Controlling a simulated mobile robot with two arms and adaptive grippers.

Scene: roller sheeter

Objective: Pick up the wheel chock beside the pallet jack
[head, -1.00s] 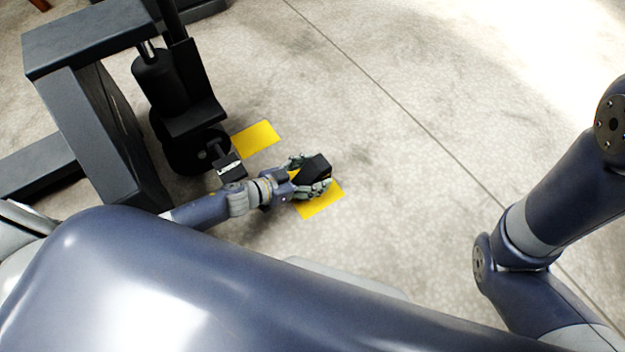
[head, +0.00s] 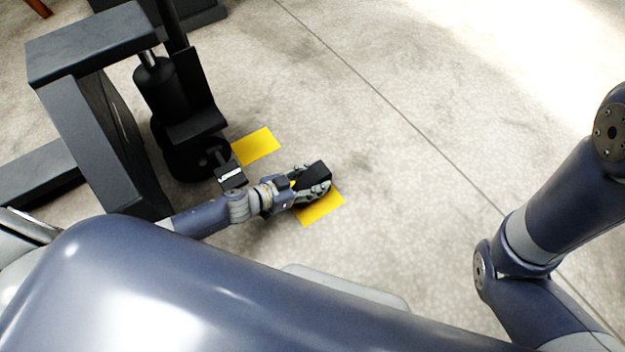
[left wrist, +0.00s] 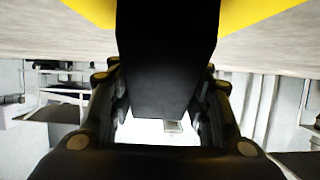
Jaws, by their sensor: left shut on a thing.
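The wheel chock (head: 316,173) is a small black block over a yellow floor patch (head: 324,208) in the head view. My left gripper (head: 311,182) is shut on it, with fingers on both sides. In the left wrist view the chock (left wrist: 165,70) fills the middle between the two dark fingers (left wrist: 160,110), with yellow floor marking behind it. I cannot tell whether the chock touches the floor. The black pallet jack (head: 175,95) stands to the left of the gripper. My right gripper is not in view; only right arm links show at the right.
A second yellow patch (head: 257,146) lies by the jack's wheel. A dark machine frame (head: 95,120) stands at the left. A small black part with a white stripe (head: 231,176) is close behind my left wrist. The concrete floor to the right (head: 430,130) is clear.

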